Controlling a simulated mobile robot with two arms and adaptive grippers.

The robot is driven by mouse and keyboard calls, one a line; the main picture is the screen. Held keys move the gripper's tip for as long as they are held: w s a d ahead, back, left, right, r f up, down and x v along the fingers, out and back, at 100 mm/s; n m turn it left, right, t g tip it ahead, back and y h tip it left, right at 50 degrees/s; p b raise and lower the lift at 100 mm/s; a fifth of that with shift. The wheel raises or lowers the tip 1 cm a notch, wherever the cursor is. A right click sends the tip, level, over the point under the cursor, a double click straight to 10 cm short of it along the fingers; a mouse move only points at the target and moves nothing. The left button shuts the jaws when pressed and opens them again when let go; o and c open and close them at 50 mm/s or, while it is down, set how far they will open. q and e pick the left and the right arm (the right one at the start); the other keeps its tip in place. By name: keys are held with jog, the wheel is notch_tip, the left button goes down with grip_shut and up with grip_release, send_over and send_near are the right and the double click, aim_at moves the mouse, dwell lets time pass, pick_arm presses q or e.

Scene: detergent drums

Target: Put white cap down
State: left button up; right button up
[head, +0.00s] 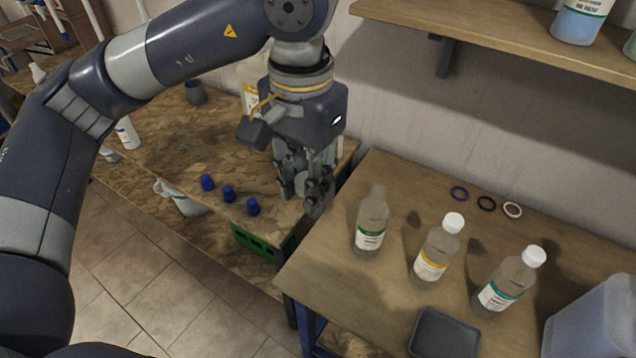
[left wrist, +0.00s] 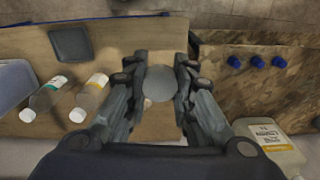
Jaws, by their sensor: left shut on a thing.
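In the head view the fingers largely hide the cap. The green-label bottle stands upright and open. Two more bottles, one with a yellow label (head: 437,250) and one with a teal label (head: 508,285), wear white caps. My right gripper is not in view.
Three blue caps (head: 229,194) stand in a row on the left table (head: 165,150). Three rings (head: 487,204), a dark tray (head: 445,333) and a large jug (head: 597,320) are on the right table (head: 335,262). A wall shelf (head: 480,28) overhangs its back.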

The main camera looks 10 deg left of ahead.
pick_arm(q)
jog(key=w+d+n, duration=0.1)
jog(key=w+d, duration=0.1)
jog(key=d, duration=0.1)
jog(key=w+d+n, duration=0.2)
jog(key=w+d, duration=0.1)
jog(key=w+d+n, duration=0.1)
jog(key=w+d, duration=0.2)
jog(key=d, duration=0.1)
jog(key=shift+n, duration=0.3)
grip_shut()
jog(key=s+a+f, duration=0.3)
jog(key=a+f, duration=0.2)
jog(key=a, duration=0.5)
jog(key=s+a+f, duration=0.3)
jog(key=a+f, duration=0.2)
jog(key=a, duration=0.4)
jog(key=s+f, duration=0.4)
jog(key=f, duration=0.1)
